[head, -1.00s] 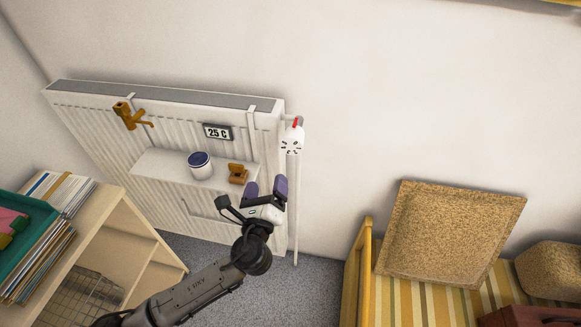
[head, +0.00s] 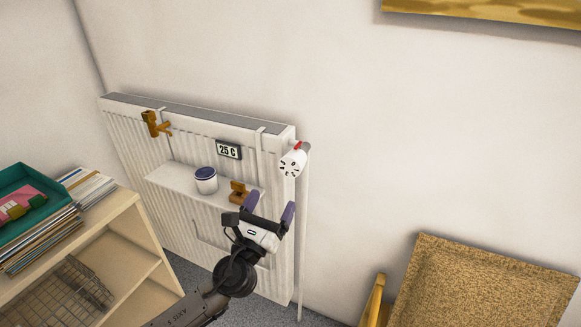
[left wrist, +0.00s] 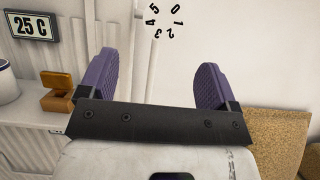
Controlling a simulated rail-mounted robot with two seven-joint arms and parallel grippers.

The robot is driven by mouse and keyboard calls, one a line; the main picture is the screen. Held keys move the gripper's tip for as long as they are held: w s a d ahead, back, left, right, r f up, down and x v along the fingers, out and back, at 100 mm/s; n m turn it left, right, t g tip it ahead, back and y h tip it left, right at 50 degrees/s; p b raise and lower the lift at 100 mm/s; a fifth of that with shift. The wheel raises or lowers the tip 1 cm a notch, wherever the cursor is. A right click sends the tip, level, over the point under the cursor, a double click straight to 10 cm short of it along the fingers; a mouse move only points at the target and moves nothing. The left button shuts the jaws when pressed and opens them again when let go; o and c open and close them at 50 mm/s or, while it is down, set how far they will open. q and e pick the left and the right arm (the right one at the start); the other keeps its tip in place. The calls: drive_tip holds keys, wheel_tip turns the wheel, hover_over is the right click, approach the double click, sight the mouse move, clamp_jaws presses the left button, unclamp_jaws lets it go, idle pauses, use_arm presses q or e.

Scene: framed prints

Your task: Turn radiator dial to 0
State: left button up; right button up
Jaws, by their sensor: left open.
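The white radiator dial (head: 292,163) with a red mark sits at the top right corner of the white radiator (head: 180,165). In the left wrist view the dial (left wrist: 165,22) shows the numbers 0, 1, 2, 3, 4 and 5 in a ring, ahead of the fingers and partly cut by the top edge. My left gripper (head: 270,207) is open and empty, with its purple fingers below the dial and apart from it. The left gripper (left wrist: 155,85) also shows open in the left wrist view. My right gripper is not in view.
A display reading 25 C (head: 228,150) hangs on the radiator. A bookcase (head: 110,225) stands left; a cork-like panel (head: 480,285) is lower right. The wall right of the dial is clear.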

sight(289, 172)
use_arm(q)
drive_tip(key=x, duration=0.3)
drive_tip(key=shift+w+d+b, duration=0.15)
drive_tip(key=shift+d+b, duration=0.25)
drive_tip(key=shift+d, duration=0.15)
drive_tip(key=x, duration=0.1)
drive_tip(key=b+x, duration=0.1)
drive_tip(key=x, duration=0.3)
drive_tip(key=shift+w+a+r+b, duration=0.15)
drive_tip(key=shift+w+a+b, duration=0.05)
drive_tip(key=shift+w+b, duration=0.15)
drive_tip(key=shift+w+d+r, duration=0.3)
drive_tip(key=shift+w+d, duration=0.05)
drive_tip(key=shift+w, duration=0.15)
drive_tip(key=shift+w+r+b, duration=0.2)
drive_tip(key=shift+w+b, duration=0.15)
drive_tip(key=shift+w, duration=0.05)
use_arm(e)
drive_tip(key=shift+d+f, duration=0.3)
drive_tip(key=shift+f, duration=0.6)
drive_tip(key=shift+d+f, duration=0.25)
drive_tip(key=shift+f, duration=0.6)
